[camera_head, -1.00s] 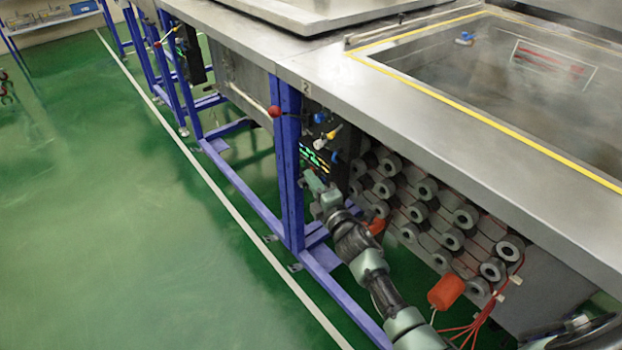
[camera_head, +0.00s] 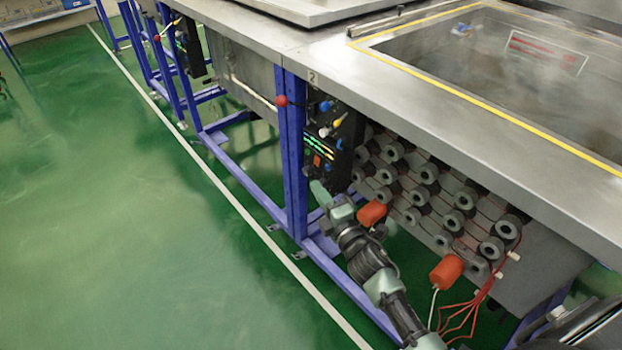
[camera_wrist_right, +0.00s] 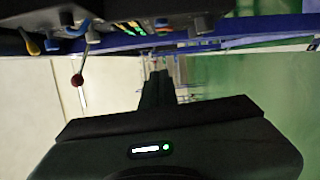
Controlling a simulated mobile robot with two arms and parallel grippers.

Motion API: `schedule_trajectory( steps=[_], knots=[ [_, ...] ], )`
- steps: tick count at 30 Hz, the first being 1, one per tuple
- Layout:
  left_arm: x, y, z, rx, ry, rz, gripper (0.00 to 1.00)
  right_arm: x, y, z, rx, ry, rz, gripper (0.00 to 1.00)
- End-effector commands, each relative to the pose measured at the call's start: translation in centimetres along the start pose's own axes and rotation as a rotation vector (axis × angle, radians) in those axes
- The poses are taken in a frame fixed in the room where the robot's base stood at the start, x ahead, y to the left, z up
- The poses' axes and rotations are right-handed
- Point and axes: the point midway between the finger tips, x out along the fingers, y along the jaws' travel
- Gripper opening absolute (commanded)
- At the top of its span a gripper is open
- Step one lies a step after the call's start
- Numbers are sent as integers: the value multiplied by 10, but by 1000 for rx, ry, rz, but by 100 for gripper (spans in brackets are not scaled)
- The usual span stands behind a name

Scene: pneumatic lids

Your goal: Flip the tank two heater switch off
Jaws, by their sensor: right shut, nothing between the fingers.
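The black control panel (camera_head: 343,160) of tank two hangs under the steel bench edge, beside a blue post. It has blue, yellow and white knobs and a lit green display (camera_head: 319,146). A small orange-red switch (camera_head: 317,161) sits below the display; its on or off position is too small to tell. My right gripper (camera_head: 320,190) is shut and empty, just below and in front of this switch, apparently apart from it. In the right wrist view the shut fingers (camera_wrist_right: 158,88) point away below the panel (camera_wrist_right: 200,24). My left gripper is out of view.
A red ball-ended lever (camera_head: 282,101) sticks out by the blue post (camera_head: 292,150). Right of the panel are several grey cylinders (camera_head: 425,172) and orange caps (camera_head: 446,269) with red cables. The green floor (camera_head: 130,220) to the left is clear.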

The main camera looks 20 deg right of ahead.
Motion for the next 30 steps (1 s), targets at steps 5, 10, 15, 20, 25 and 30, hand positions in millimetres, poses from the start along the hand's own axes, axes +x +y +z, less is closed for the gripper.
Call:
schedule_trajectory(
  steps=[5, 10, 15, 20, 25, 30],
  knots=[
    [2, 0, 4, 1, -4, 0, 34, -19, 1, 0, -1, 0, 0, 0],
    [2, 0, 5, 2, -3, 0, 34, -24, 1, 0, -1, 1, 1, 0],
    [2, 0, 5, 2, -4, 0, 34, -23, 1, 0, -1, 0, 1, 0],
    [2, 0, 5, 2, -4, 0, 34, -23, 1, 0, 0, 0, 1, 0],
    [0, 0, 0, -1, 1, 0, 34, -25, 0, 2, 19, -12, -9, 0],
    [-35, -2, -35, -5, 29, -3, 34, -48, -10, 19, 228, -145, -120, 0]
  ],
)
